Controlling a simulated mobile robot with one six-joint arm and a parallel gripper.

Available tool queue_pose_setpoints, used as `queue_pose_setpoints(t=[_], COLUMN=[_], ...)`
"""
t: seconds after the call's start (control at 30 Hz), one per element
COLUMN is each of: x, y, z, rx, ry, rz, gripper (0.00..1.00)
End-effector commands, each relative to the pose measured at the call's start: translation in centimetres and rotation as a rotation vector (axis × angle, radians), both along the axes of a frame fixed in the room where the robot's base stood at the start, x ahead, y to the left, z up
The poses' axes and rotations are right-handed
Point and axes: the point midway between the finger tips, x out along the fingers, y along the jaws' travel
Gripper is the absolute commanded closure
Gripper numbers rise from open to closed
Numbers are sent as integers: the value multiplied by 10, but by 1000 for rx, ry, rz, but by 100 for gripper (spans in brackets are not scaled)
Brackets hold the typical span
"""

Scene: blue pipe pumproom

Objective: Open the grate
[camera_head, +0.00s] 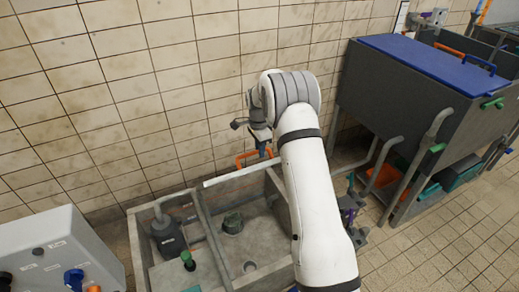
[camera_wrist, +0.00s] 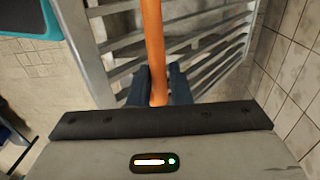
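The grate (camera_wrist: 205,60) is a grey metal frame with several parallel slats, in the wrist view beyond my fingers. Its orange handle (camera_wrist: 153,45) runs down from the top of that view to between my fingertips. My gripper (camera_wrist: 159,88) is shut on this handle, with one dark finger on each side. In the head view the orange handle (camera_head: 241,161) shows near the tiled wall, just behind a pale strip (camera_head: 238,173) that looks like the grate's edge.
A concrete basin (camera_head: 262,240) with compartments, a pump (camera_head: 168,236) and a green-topped valve (camera_head: 187,259) lies below. A grey control box (camera_head: 60,255) stands at the left. A dark tank with a blue lid (camera_head: 420,62) stands at the right. Tiled floor is clear at lower right.

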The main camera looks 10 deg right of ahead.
Motion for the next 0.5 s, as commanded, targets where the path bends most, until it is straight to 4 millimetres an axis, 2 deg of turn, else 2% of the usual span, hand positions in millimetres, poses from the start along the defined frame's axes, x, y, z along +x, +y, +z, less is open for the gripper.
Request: queue_pose_setpoints(t=[0.03, 0.2, 0.5], x=[0, -1, 0], y=[1, 6, 9], z=[0, 0, 5], rx=[1, 3, 4], ry=[1, 3, 3], rz=[2, 7, 9], gripper=[78, 64, 64])
